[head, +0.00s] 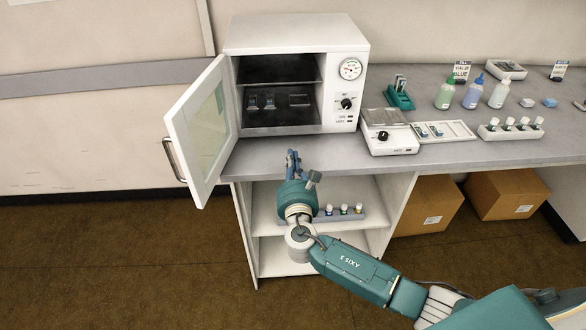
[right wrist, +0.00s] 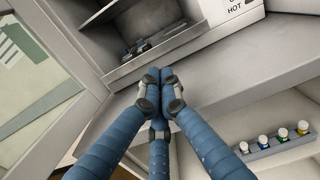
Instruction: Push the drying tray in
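The white drying oven (head: 300,33) stands on the bench with its door (head: 203,128) swung open to the left. Inside, the dark drying tray (head: 283,117) carries small blue-and-grey items and a flat dark piece. It partly shows in the right wrist view (right wrist: 135,62). My right gripper (head: 293,157) is in front of the oven opening, near the bench's front edge. In the right wrist view its blue fingertips (right wrist: 160,77) are together with nothing seen between them, just short of the oven's lower front edge. I cannot tell whether they touch it. My left gripper is not in view.
A small white balance (head: 390,145) stands right of the oven. A green rack (head: 399,96), bottles (head: 472,94) and a white vial rack (head: 510,132) are farther right. Vials (head: 343,210) stand on the shelf below. The bench before the oven is clear.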

